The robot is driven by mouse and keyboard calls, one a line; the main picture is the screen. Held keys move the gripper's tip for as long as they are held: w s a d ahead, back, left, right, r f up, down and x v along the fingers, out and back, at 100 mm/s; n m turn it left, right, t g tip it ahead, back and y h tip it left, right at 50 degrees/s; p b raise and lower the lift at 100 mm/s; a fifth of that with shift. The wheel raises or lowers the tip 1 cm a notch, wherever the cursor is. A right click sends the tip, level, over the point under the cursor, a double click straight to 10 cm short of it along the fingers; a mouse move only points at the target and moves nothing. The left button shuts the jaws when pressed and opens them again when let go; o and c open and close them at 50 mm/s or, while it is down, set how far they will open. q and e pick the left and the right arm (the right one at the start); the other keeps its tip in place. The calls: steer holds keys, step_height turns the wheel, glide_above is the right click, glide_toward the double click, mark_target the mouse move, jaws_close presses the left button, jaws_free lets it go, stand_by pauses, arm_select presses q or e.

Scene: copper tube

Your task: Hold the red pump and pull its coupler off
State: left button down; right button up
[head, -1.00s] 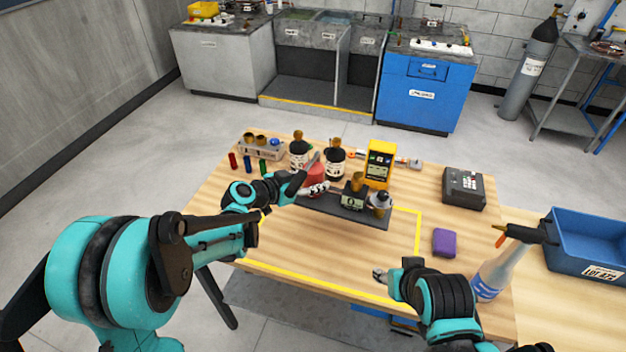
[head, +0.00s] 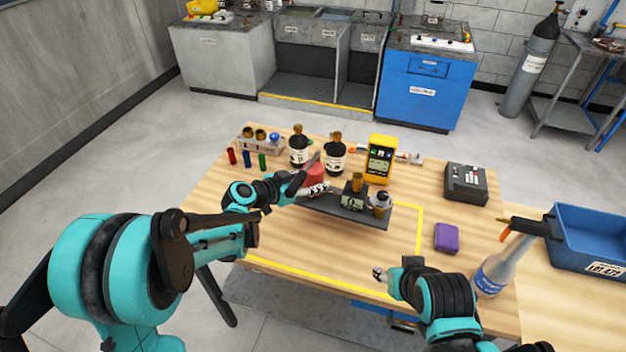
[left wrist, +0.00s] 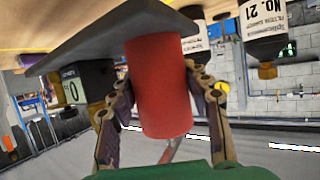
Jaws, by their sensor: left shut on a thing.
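The red pump (head: 315,174) is a plain red cylinder by the left end of a dark tray (head: 330,207) on the wooden table. In the left wrist view, the pump (left wrist: 160,85) stands between both fingers of my left gripper (left wrist: 158,100), which is shut on it. In the head view, my left gripper (head: 314,190) covers part of the pump. I cannot make out the coupler clearly. My right gripper (head: 379,273) is low over the table front, away from the pump; whether it is open is too small to tell.
Dark bottles (head: 335,160) and a yellow meter (head: 380,160) stand behind. A purple block (head: 446,237) and a spray bottle (head: 495,270) are right. The table's front middle is clear.

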mark_target(313, 197)
arm_select(q)
steer(key=shift+f+b, duration=1.65)
steer(key=shift+f, duration=0.3)
arm_select(e)
steer(key=shift+f, duration=1.7)
arm_select(q)
steer(key=shift+f+b, duration=0.85)
steer(key=shift+f, duration=0.45)
arm_select(e)
steer(key=shift+f, duration=0.85)
arm_select(q)
steer(key=shift+f, duration=0.2)
steer(key=shift+s, duration=0.1)
steer(key=shift+r, duration=0.1)
